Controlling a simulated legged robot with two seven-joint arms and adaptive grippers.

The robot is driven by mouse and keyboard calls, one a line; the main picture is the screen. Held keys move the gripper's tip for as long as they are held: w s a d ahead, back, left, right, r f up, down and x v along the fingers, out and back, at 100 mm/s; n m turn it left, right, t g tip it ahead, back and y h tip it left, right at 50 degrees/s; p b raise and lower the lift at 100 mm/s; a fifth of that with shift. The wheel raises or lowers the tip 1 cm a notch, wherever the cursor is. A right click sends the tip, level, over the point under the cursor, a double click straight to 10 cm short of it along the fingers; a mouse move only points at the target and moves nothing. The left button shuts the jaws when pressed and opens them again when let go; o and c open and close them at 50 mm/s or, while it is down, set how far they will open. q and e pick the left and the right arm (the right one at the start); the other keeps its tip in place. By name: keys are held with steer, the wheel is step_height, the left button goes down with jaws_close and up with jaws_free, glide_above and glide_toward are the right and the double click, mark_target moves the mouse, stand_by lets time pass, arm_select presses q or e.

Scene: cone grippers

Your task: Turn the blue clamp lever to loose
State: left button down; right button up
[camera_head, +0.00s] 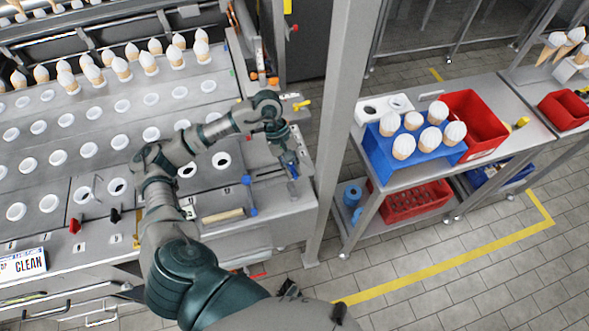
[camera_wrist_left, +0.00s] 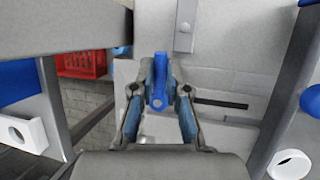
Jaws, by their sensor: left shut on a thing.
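My left gripper (camera_head: 288,160) reaches over the right end of the grey cone machine, its fingers pointing down. In the left wrist view its fingertips (camera_wrist_left: 160,72) are closed on the blue clamp lever (camera_wrist_left: 157,88), a narrow blue bar with a small hole near its lower end. In the head view a bit of blue lever (camera_head: 293,172) shows at the fingertips; the gripper hides much of it. I cannot tell how far the lever is turned.
A grey post (camera_head: 345,110) rises to the right. Beyond it, a steel cart carries a blue cone tray (camera_head: 378,160) and a red bin (camera_head: 490,130). White-tipped cones fill the back rows.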

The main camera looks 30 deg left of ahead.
arm_select(q)
steer(key=shift+w+a+r, duration=0.1)
steer(key=shift+w+a, duration=0.05)
steer(key=shift+a, duration=0.05)
steer(key=c, duration=1.2)
jaws_free()
steer(key=shift+w+a+f, duration=0.1)
steer(key=shift+a+f, duration=0.05)
steer(key=shift+f, duration=0.05)
steer(key=v, duration=1.2)
steer(key=shift+a+f, duration=0.1)
steer(key=shift+a, duration=0.05)
